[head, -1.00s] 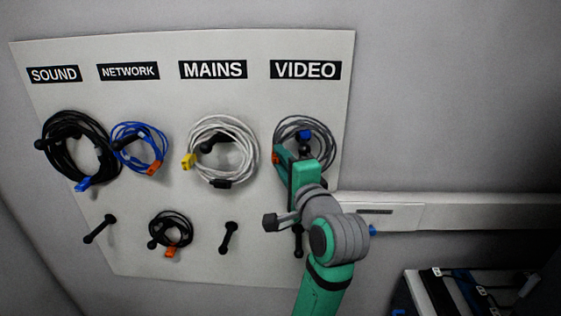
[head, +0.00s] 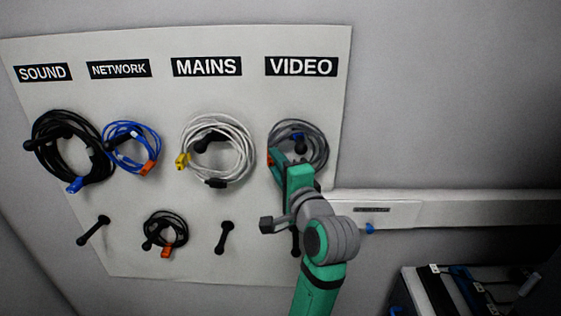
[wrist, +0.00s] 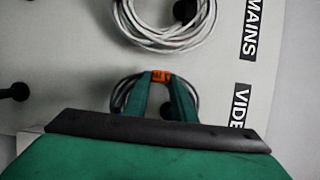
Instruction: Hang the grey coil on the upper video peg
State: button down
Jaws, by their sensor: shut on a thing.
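The grey coil (head: 323,147) is at the upper position under the VIDEO label (head: 301,67). It also shows in the wrist view (wrist: 118,97), partly covered by my fingers. My gripper (head: 276,156) is at its left side, shut on the coil. In the wrist view the fingertips (wrist: 160,80) close at an orange connector (wrist: 160,75) on it. A dark peg end (wrist: 166,111) shows inside the loop between my fingers; the loop appears to be around it, but contact is hidden. A blue piece (head: 298,137) shows within the coil.
A white coil (head: 250,150) hangs close by on the left under MAINS. The lower video peg (head: 295,243) is partly behind my arm. A bare peg (head: 224,238) is under MAINS. A ledge (head: 460,209) runs right of the board, with a dark crate (head: 425,295) below.

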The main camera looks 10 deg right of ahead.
jog(key=shift+d+f, duration=0.2)
jog(key=shift+d, duration=0.1)
jog(key=c, duration=1.4)
grip_release()
jog(key=s+d, duration=0.1)
jog(key=s, duration=0.9)
jog(key=s+a+f+n+g+h, duration=0.1)
jog(key=s+a+f+n, duration=0.15)
jog(key=f, duration=0.75)
jog(key=s+a+f+n+h, duration=0.1)
jog(key=s+f, duration=0.2)
jog(key=f, duration=0.7)
jog(key=s+a+f+n+g+h, duration=0.1)
jog(key=s+a+f+n+h, duration=0.15)
jog(key=f, duration=0.85)
jog(key=s+a+f+n, duration=0.2)
jog(key=s+f, duration=0.2)
jog(key=s, duration=0.3)
jog(key=s+a+f+n, duration=0.2)
jog(key=s+f, duration=0.2)
jog(key=s, duration=0.2)
jog(key=s+a+n+y, duration=0.1)
jog(key=s+a+n, duration=0.2)
jog(key=s, duration=0.5)
jog(key=s+a+n+y, duration=0.1)
jog(key=s+a+n, duration=0.2)
jog(key=s, duration=0.5)
jog(key=shift+n, duration=0.3)
